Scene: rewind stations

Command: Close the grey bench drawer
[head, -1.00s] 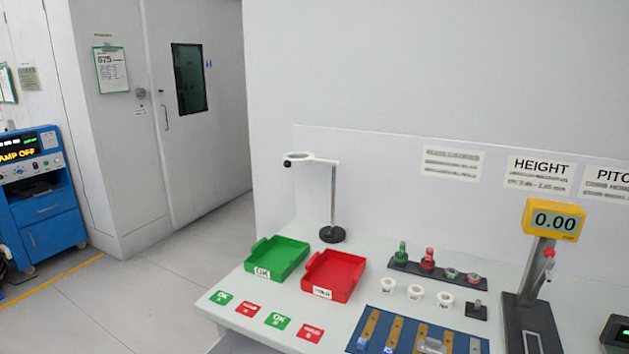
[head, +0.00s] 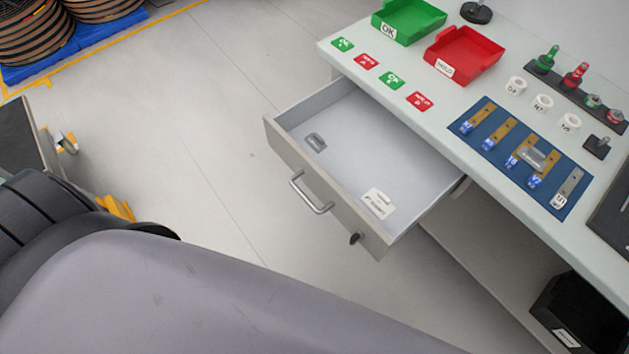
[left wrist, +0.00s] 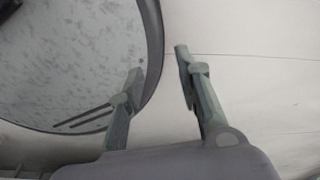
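The grey bench drawer (head: 295,176) stands pulled out from under the bench top in the head view. Its front carries a bar handle (head: 311,194) and a small dark lock or knob near the right end. Inside lie a small grey metal piece (head: 316,142) and a white labelled card (head: 378,202). One of my arm's links crosses the bottom of the head view, apart from the drawer in the picture; no gripper shows there. In the left wrist view my left gripper (left wrist: 160,75) has its two fingers spread apart with nothing between them. My right gripper is not in view.
The bench top (head: 440,130) holds a green tray (head: 408,22), a red tray (head: 463,58), a blue mat (head: 520,155) with gauge pieces, and several white rings. A black bin (head: 575,315) sits on the lower shelf. The floor (head: 200,150) left of the drawer is clear.

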